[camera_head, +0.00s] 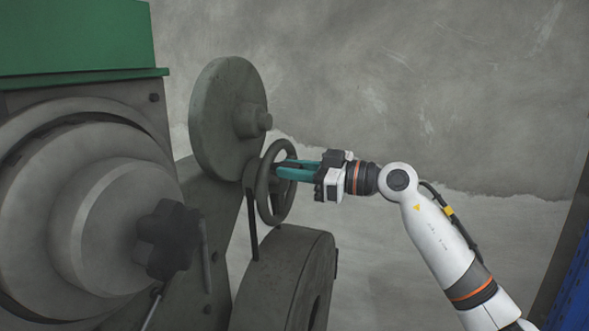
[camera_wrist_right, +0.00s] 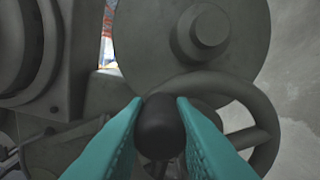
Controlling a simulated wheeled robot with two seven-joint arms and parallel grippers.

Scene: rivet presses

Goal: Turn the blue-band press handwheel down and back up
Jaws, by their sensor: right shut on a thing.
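A dark grey spoked handwheel (camera_head: 264,190) stands on edge on the side of a grey press, below a large round disc. Its rim also shows in the right wrist view (camera_wrist_right: 265,125). My right gripper (camera_head: 279,169) reaches in from the right at the wheel's upper part. In the wrist view its teal fingers (camera_wrist_right: 160,104) are shut on a dark rounded handle knob (camera_wrist_right: 161,132), one finger on each side. The far part of the knob and some of the wheel are hidden. I see no blue band on this press. My left gripper is not in view.
The press's large disc (camera_head: 222,120) with a hub is just above the wheel, and a thick round grey part (camera_head: 285,275) is below. A green housing (camera_head: 75,35) and a black star knob (camera_head: 165,240) are at left. Blue structure (camera_head: 575,275) edges the right.

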